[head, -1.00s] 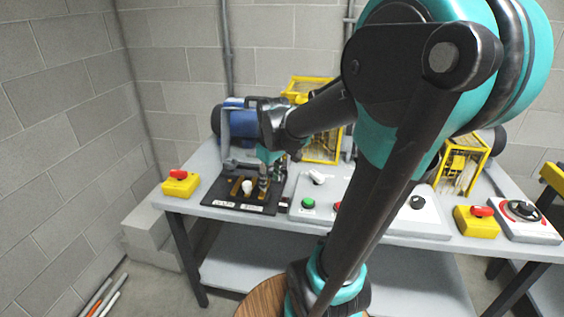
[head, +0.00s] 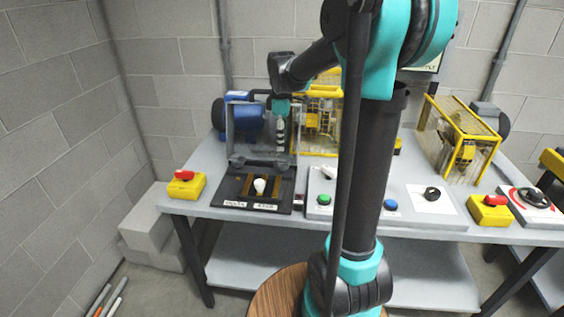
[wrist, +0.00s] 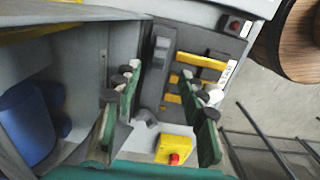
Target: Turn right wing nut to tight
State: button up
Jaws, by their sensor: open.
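A black plate (head: 285,191) with brass-coloured bars, a white knob (head: 260,185) and white labels lies at the left of the bench. A dark grey lobed part (head: 284,163) at the plate's back right looks like the right wing nut; a similar one (head: 237,160) is at its back left. In the wrist view the right part (wrist: 162,48) is upright in the picture; its angle is hard to read. My gripper (head: 281,148) points down above the plate's back right. In the wrist view its green fingers (wrist: 165,105) are apart, with nothing held between them.
A grey-framed upright panel (head: 246,125) and a blue motor (head: 245,117) stand behind the plate. A yellow cage (head: 318,130) is to the right. A yellow box with a red button (head: 185,185) is at the left; a green button (head: 324,199) is right of the plate.

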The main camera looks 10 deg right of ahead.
aim_at(282, 162)
notch_tip(282, 162, down, 9)
jog(key=shift+f, duration=0.15)
dwell(0.4)
grip_shut()
